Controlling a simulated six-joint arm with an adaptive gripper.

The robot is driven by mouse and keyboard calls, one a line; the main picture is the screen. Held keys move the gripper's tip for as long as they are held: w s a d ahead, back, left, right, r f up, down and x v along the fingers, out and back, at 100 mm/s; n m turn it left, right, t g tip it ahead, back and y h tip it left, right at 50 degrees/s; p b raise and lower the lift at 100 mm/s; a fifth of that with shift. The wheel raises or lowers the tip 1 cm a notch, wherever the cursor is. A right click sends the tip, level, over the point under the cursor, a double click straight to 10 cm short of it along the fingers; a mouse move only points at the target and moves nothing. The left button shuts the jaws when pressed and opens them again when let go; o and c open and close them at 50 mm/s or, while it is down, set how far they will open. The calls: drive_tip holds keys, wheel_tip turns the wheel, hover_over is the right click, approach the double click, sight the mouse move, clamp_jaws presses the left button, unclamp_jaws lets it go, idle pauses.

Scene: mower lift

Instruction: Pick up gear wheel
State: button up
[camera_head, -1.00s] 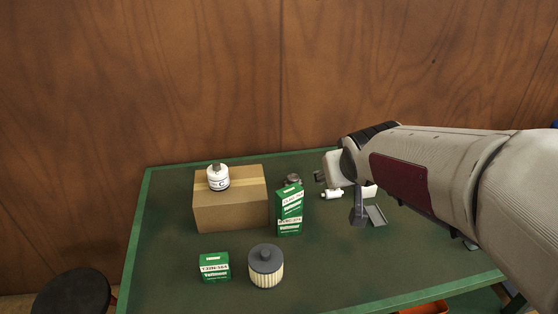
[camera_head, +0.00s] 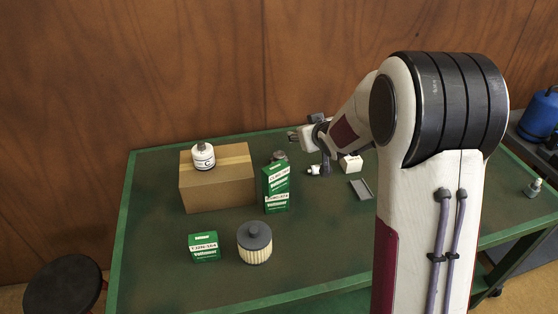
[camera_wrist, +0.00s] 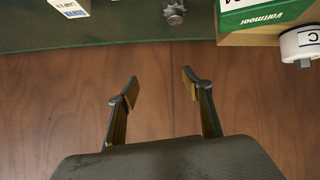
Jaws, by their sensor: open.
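The gear wheel (camera_wrist: 174,12) is a small grey toothed part at the top edge of the wrist view, partly cut off. In the head view, a grey part (camera_head: 279,155) that seems to be it stands behind the tall green box, which partly hides it. My gripper (camera_wrist: 160,78) is open and empty, its two fingers apart. The fingers appear over the brown wood in the wrist view, apart from the gear wheel. In the head view the arm's end is near the table's back edge, right of the gear wheel; its fingers are not clear there.
A tall green box (camera_head: 276,188) stands beside a cardboard box (camera_head: 217,184) bearing a white canister (camera_head: 203,157). A small green box (camera_head: 204,247) and a filter (camera_head: 255,242) are in front. A white box (camera_head: 350,164) and grey tray (camera_head: 361,188) are right. The wooden wall is close behind.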

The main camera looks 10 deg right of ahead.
drive_tip(key=w+f+y, duration=0.2)
drive_tip(key=w+f, duration=0.3)
drive_tip(key=f, duration=0.2)
drive_tip(key=n+t+y, duration=0.1)
drive_tip(key=t+y, duration=0.1)
approach(280, 155)
drive_tip(key=w, duration=0.2)
drive_tip(key=shift+w, duration=0.3)
drive_tip(key=shift+a+f+n, duration=0.15)
drive_tip(key=shift+f+n, duration=0.15)
drive_tip(key=shift+f, duration=0.2)
drive_tip(key=shift+w, duration=0.1)
drive_tip(key=shift+x, duration=1.25)
drive_tip(key=shift+w, duration=0.1)
drive_tip(key=shift+a+x, duration=0.15)
drive_tip(key=shift+x, duration=1.1)
drive_tip(key=shift+a+x, duration=0.1)
drive_tip(key=shift+x, duration=1.15)
drive_tip(key=shift+f, duration=0.1)
